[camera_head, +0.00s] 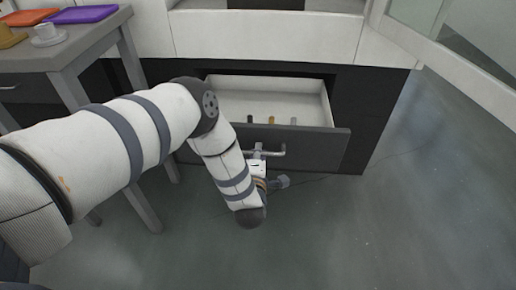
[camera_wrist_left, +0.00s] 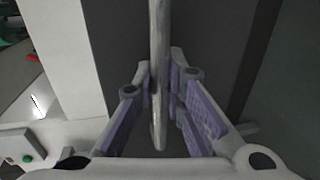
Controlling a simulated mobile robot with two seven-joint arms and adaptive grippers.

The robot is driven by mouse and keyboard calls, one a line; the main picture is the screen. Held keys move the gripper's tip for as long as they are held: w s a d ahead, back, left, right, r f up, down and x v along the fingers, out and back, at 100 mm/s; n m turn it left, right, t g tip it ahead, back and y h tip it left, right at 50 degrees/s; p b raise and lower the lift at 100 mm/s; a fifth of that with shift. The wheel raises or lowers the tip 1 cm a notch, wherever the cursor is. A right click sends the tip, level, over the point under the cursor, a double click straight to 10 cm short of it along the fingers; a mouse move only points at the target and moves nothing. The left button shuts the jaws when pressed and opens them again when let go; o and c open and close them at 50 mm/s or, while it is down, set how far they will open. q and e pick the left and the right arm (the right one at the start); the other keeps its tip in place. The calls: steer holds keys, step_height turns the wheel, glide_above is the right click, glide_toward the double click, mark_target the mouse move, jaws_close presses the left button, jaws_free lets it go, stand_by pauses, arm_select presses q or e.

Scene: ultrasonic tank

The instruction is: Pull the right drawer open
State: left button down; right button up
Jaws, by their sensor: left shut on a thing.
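The right drawer (camera_head: 318,148) is a dark-fronted drawer with a pale inside, and it stands partly open from the dark cabinet in the head view. Its metal bar handle (camera_head: 278,153) runs along the front. My left gripper (camera_head: 259,155) is at the handle, and my arm hides part of the drawer's left side. In the left wrist view the handle bar (camera_wrist_left: 159,60) passes between the purple-padded fingers of my left gripper (camera_wrist_left: 165,90), which is shut on it. My right gripper is not in view.
Several small objects (camera_head: 271,120) lie inside the drawer. A grey table (camera_head: 75,45) at the upper left bears a purple tray (camera_head: 80,14), an orange tray (camera_head: 10,38) and a white cup (camera_head: 46,33). The floor at the right is clear.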

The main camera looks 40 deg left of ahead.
arm_select(q)
steer(key=shift+s+d, duration=0.4)
steer(key=shift+s, duration=0.25)
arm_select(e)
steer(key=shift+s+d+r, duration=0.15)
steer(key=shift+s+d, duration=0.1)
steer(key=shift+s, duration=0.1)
arm_select(q)
steer(key=c, duration=1.6)
jaws_free()
steer(key=shift+c, duration=0.2)
steer(key=v, duration=1.2)
steer(key=shift+f, duration=0.1)
